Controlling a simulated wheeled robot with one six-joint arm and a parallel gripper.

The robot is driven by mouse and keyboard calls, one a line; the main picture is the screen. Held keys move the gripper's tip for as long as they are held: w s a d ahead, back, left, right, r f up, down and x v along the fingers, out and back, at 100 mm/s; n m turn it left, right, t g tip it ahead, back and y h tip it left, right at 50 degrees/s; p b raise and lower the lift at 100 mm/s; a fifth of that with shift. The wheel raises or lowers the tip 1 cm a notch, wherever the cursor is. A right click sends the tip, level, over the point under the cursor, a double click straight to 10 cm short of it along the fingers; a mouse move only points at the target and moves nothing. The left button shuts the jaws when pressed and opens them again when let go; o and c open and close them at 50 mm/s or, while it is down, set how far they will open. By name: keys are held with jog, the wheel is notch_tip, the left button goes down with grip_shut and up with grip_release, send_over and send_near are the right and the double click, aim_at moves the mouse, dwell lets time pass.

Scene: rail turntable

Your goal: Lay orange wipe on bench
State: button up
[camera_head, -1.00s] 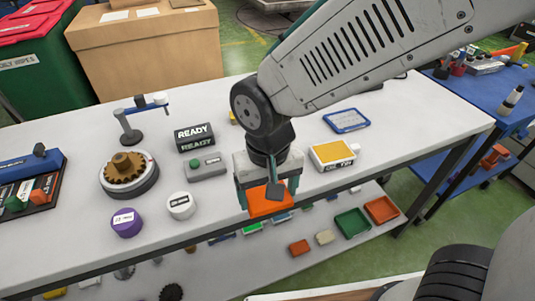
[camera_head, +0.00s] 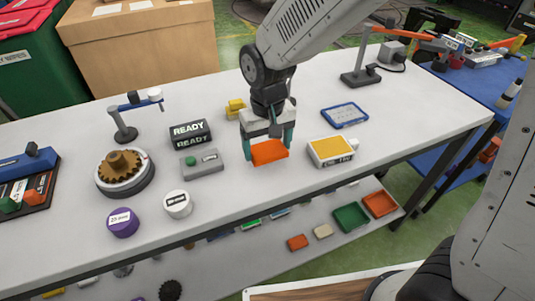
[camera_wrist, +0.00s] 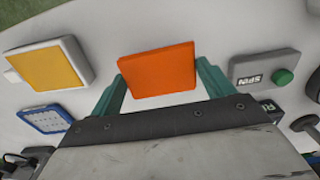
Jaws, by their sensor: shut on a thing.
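The orange wipe (camera_head: 269,152) is a flat, folded orange pad. My gripper (camera_head: 269,143) is shut on it, with the teal fingers at its two sides. In the wrist view the wipe (camera_wrist: 158,70) sits between the fingers (camera_wrist: 158,82). The wipe is over the white bench (camera_head: 245,205), between the grey button box and the yellow-topped box. I cannot tell whether its underside touches the bench.
A yellow-topped white box (camera_head: 331,151) stands close on the right, and a grey box with a green button (camera_head: 202,163) on the left. A blue-framed tablet (camera_head: 345,115) lies behind right. The bench front near the gripper is clear.

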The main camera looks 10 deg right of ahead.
aim_at(267, 150)
jog(key=shift+f, duration=1.75)
jog(key=shift+f, duration=0.2)
jog(key=o, duration=0.9)
jog(key=shift+r, duration=0.15)
notch_tip(267, 150, up, 12)
jog(key=shift+r, duration=0.15)
